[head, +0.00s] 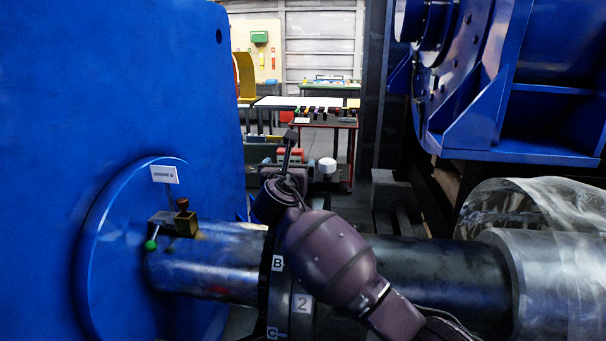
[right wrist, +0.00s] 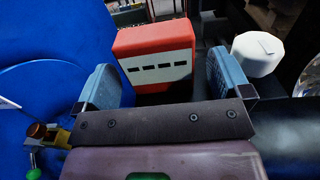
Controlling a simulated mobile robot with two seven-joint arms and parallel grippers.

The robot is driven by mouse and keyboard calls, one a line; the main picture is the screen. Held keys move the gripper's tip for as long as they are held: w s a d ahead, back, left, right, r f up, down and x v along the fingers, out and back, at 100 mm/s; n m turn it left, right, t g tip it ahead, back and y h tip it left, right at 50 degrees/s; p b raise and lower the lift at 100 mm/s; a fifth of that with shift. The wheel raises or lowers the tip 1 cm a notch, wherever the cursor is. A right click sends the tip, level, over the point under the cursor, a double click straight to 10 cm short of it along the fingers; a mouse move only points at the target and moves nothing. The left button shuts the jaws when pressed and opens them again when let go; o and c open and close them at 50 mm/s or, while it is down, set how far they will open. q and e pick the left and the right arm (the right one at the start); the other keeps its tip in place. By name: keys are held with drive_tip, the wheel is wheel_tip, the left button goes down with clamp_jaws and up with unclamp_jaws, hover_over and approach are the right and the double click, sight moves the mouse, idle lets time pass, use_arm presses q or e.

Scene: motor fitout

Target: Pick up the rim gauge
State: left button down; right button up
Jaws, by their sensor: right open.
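A small brass block (head: 186,223) with a brown knob and a green ball-ended stem sits on the polished shaft (head: 205,258), near the blue flange. It also shows at the lower left of the right wrist view (right wrist: 57,136). My left gripper is not in view.
A red box with a pale face (right wrist: 160,62) shows beyond my right fingers, a white round-topped thing (right wrist: 257,54) to its right. The blue wall (head: 120,90) borders the left. Blue machinery (head: 545,120) overhangs the right; clear wrapping (head: 540,210) lies below.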

drive_tip(key=shift+w+d, duration=0.15)
drive_tip(key=shift+w, duration=0.75)
drive_tip(key=shift+c, duration=0.2)
drive_tip(key=c, duration=1.4)
drive_tip(key=shift+r, duration=0.15)
drive_tip(key=shift+c, duration=1)
